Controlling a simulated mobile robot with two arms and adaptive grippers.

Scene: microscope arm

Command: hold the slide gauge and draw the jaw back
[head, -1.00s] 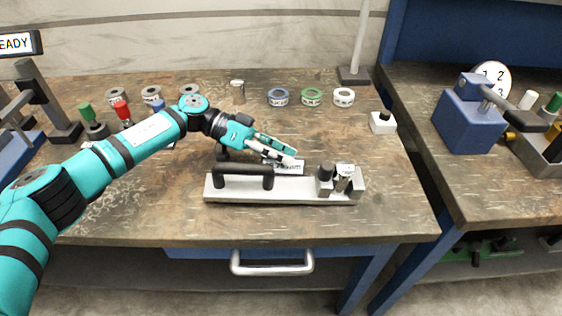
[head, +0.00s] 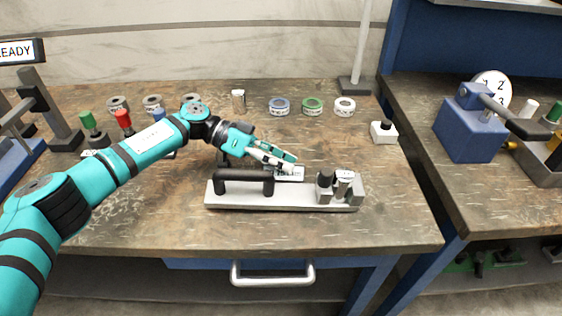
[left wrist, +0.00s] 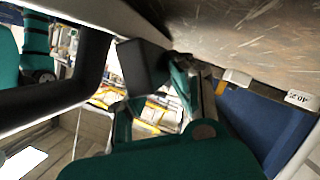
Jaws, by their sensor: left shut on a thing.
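The slide gauge (head: 290,201) lies on the workbench, a long pale bar with a black handle (head: 243,176) on its left part. At its right end are grey blocks with a bright round-topped piece (head: 343,184) between them. My left gripper (head: 285,163) reaches over the gauge's back side, by a small lettered plate (head: 290,173), and is shut on part of the gauge. The exact part between the fingertips is hidden. The left wrist view shows my fingers (left wrist: 192,85) close to a dark block (left wrist: 143,68). My right gripper is not in view.
Blue, green and white rings (head: 312,105) stand at the back. A white block with a black knob (head: 383,132) is at the back right. Red, green and blue-topped pieces (head: 124,122) stand left. A second bench with a blue press (head: 468,128) is across a gap.

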